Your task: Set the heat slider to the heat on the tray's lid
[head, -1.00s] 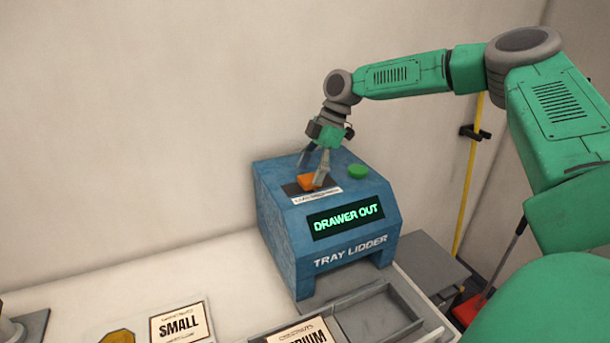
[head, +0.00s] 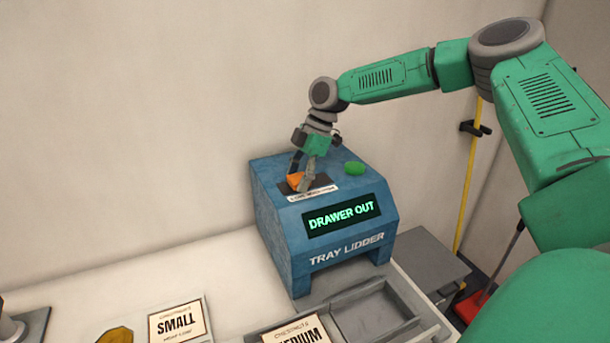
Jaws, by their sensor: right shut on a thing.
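The blue tray lidder (head: 275,222) stands on the white table against the wall. Its display (head: 341,215) reads "DRAWER OUT". On its top is an orange slider knob (head: 295,180) on a dark plate, with a small label strip (head: 313,193) too small to read. My right gripper (head: 301,184) points down and is shut on the orange knob, at the left part of the dark plate. A lid card marked "SMALL" (head: 180,321) and one marked "MEDIUM" (head: 298,334) lie at the front; their smaller print is unreadable. My left gripper is not in view.
A green button (head: 354,168) sits right of the slider on the lidder's top. The grey drawer (head: 372,312) sticks out in front. A grey side surface (head: 428,262) and a yellow pole (head: 469,180) are to the right.

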